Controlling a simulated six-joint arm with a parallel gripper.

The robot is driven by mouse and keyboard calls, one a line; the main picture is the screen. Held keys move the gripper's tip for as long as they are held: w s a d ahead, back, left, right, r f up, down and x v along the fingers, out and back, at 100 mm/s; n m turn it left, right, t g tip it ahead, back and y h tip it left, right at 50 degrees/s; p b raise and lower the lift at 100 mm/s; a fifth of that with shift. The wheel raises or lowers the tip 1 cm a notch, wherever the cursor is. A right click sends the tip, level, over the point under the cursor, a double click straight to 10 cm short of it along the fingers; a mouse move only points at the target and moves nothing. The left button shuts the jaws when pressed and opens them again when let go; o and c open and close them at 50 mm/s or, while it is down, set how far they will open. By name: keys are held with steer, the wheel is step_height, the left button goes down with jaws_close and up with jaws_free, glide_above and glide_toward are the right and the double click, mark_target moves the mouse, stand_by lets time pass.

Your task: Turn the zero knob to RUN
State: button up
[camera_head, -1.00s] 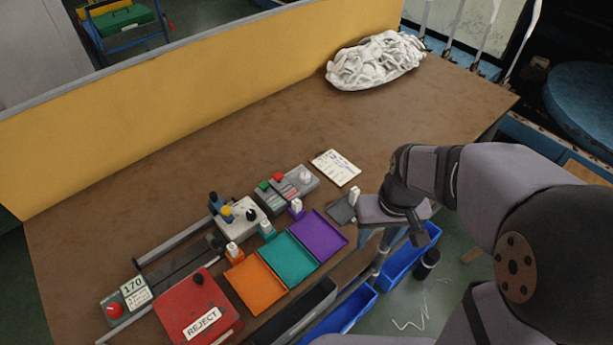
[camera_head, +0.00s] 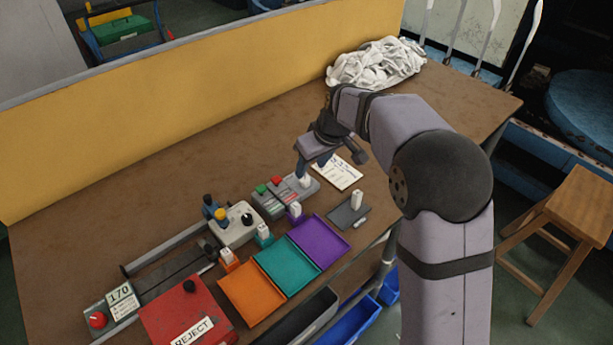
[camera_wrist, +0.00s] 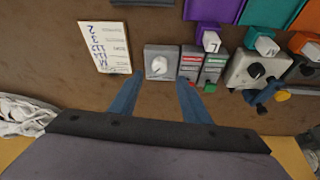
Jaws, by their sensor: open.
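A white knob (camera_wrist: 158,65) sits on a small grey box (camera_wrist: 150,49) straight ahead in the wrist view. It also shows in the head view (camera_head: 305,181), at the right end of the row of control boxes. No label naming it is readable. My gripper (camera_wrist: 160,77) is open and empty, its two blue fingers on either side of the white knob in the wrist view, apart from it. In the head view my gripper (camera_head: 309,168) hovers just above that box. A black knob (camera_wrist: 256,71) is on a larger pale box further right.
Purple (camera_head: 318,242), teal and orange trays lie in front.

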mark_target(305, 179)
steer(key=shift+p+x, duration=0.55)
steer(key=shift+x, duration=2.85)
steer(key=c, duration=1)
